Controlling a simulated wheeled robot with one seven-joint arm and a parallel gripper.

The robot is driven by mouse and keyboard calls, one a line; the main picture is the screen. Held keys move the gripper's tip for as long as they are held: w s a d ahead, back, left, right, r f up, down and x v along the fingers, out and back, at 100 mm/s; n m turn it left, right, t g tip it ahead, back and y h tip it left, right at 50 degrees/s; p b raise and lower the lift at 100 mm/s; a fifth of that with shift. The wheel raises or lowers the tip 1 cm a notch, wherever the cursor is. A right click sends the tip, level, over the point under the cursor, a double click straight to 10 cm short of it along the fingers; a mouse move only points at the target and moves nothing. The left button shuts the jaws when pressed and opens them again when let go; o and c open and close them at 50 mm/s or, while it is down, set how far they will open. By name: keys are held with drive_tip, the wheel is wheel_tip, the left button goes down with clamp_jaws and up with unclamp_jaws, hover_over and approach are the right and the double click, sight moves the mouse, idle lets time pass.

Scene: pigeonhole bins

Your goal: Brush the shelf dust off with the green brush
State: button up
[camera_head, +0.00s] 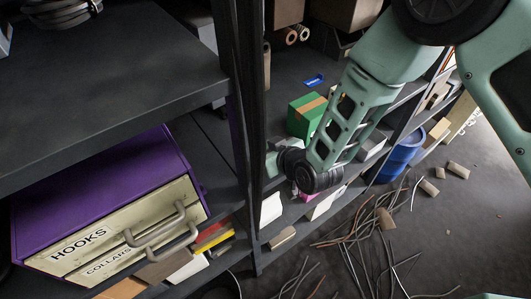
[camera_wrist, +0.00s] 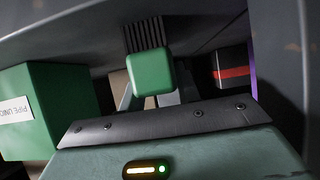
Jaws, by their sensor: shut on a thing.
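The green brush (camera_wrist: 150,74) shows in the wrist view as a green block with dark bristles (camera_wrist: 144,34) at its far end. My gripper (camera_wrist: 152,94) is shut on it, with a pale finger on either side partly hidden behind the block. The bristles reach up to or close to a grey shelf surface (camera_wrist: 210,22); I cannot tell if they touch. In the head view the brush and fingertips are hidden behind the dark rack post and my arm. I cannot make out dust on the shelf.
A purple HOOKS drawer unit (camera_head: 90,180), a dark post (camera_head: 250,130) and a blue bin (camera_head: 402,150) surround my arm. Wires (camera_head: 375,245) litter the floor.

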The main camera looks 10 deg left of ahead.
sight(265, 148)
drive_tip(key=shift+r, duration=0.15)
drive_tip(key=shift+r+p, duration=1.45)
drive_tip(key=shift+r, duration=1.4)
